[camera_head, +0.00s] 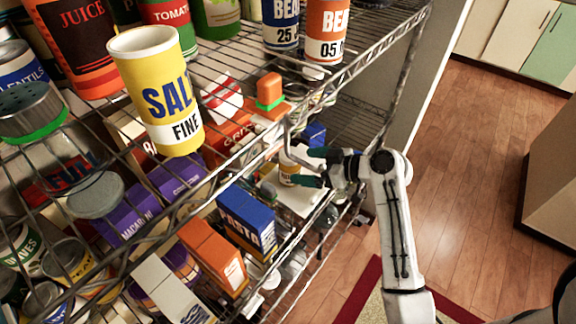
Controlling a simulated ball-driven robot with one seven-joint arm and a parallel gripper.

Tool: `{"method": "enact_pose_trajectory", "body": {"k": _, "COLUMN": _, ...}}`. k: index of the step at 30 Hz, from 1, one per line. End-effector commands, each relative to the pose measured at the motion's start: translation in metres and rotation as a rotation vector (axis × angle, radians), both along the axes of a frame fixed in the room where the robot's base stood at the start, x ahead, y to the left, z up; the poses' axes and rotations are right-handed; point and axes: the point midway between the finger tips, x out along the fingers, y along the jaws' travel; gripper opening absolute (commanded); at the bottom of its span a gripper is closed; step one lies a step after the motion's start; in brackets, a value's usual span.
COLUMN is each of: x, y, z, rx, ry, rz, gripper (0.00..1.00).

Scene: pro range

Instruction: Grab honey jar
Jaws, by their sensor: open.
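My gripper (302,167) reaches into the wire shelf from the right, at a level below the top shelf. Its two dark green fingers are apart, one above the other in the picture. A small jar (287,168) with a pale upper part and an orange-brown label stands at the fingertips. It may be the honey jar, but its label is too small to read. The jar shows beside and partly between the fingers; I cannot tell whether they touch it. Shelf wires hide part of it.
A yellow salt canister (157,90) stands on the top shelf, with bean cans (326,30) farther right. A blue pasta box (247,222) and an orange box (212,256) stand lower, left of my gripper. The wire shelf's front edge (330,88) runs close by. Wooden floor (455,150) is clear at right.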

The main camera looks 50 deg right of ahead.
Motion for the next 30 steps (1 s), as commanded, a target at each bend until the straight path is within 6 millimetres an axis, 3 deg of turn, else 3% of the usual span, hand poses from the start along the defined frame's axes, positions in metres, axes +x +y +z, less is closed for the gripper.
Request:
{"method": "enact_pose_trajectory", "body": {"k": 7, "x": 0.017, "y": 0.005, "z": -0.006, "rx": 0.001, "ry": 0.001, "rz": 0.001, "gripper": 0.97}}
{"method": "enact_pose_trajectory", "body": {"k": 15, "x": 0.050, "y": 0.014, "z": -0.020, "rx": 0.001, "ry": 0.001, "rz": 0.001, "gripper": 0.97}}
{"method": "enact_pose_trajectory", "body": {"k": 24, "x": 0.055, "y": 0.015, "z": -0.023, "rx": 0.000, "ry": 0.002, "rz": 0.000, "gripper": 0.97}}
{"method": "enact_pose_trajectory", "body": {"k": 30, "x": 0.054, "y": 0.015, "z": -0.023, "rx": 0.000, "ry": 0.002, "rz": 0.000, "gripper": 0.79}}
